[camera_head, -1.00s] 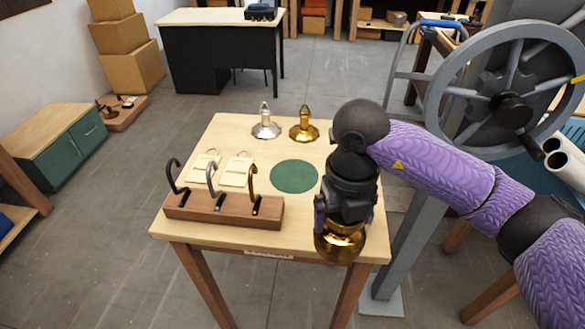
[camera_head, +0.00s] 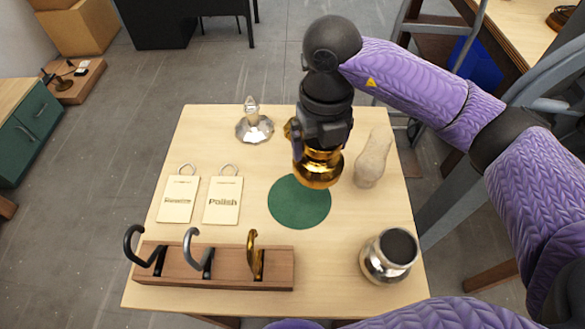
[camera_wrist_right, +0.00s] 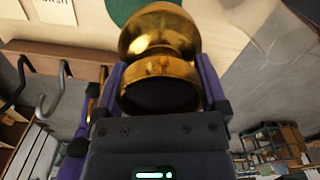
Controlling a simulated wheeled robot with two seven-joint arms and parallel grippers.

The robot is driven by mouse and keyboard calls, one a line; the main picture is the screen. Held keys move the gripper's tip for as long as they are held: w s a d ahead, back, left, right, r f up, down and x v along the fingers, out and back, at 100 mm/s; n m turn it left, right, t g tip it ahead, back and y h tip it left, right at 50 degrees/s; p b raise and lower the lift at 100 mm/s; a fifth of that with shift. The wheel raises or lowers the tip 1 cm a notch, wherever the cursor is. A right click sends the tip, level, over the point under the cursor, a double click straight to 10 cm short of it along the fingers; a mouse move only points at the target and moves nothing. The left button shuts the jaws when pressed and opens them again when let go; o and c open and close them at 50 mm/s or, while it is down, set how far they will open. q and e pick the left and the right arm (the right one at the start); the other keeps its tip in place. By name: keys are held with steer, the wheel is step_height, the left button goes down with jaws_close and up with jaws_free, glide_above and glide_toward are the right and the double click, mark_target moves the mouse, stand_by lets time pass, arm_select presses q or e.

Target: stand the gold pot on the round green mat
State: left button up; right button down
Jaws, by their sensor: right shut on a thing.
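The gold pot (camera_head: 318,168) is in my right gripper (camera_head: 320,148), which is shut on it near its rim and points down. In the head view the pot covers the far right edge of the round green mat (camera_head: 299,203); its height above the table is hard to tell. The pot looks about upright, its rounded body away from the gripper. The wrist view shows the pot (camera_wrist_right: 160,35) between the fingers, dark inside, with part of the mat (camera_wrist_right: 122,10) beyond it. Most of the mat is bare. My left gripper is not in view.
A silver lid-like piece (camera_head: 254,128) is at the back. A wooden hook rack (camera_head: 215,266) and two tags (camera_head: 179,199) (camera_head: 222,200) are left of the mat.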

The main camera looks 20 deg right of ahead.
steer(key=f, duration=0.3)
steer(key=f+b, duration=0.1)
steer(key=f, duration=0.2)
steer(key=f+b, duration=0.1)
steer(key=f, duration=0.2)
steer(key=shift+s+f, duration=0.3)
steer(key=shift+f, duration=0.05)
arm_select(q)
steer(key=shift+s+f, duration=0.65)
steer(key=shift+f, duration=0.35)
arm_select(e)
jaws_free()
steer(key=shift+f, duration=0.1)
steer(key=shift+r, duration=0.2)
step_height(320, 180, up, 11)
steer(key=p, duration=0.2)
steer(key=shift+r+p, duration=0.15)
steer(key=shift+p, duration=0.15)
steer(key=shift+r, duration=0.35)
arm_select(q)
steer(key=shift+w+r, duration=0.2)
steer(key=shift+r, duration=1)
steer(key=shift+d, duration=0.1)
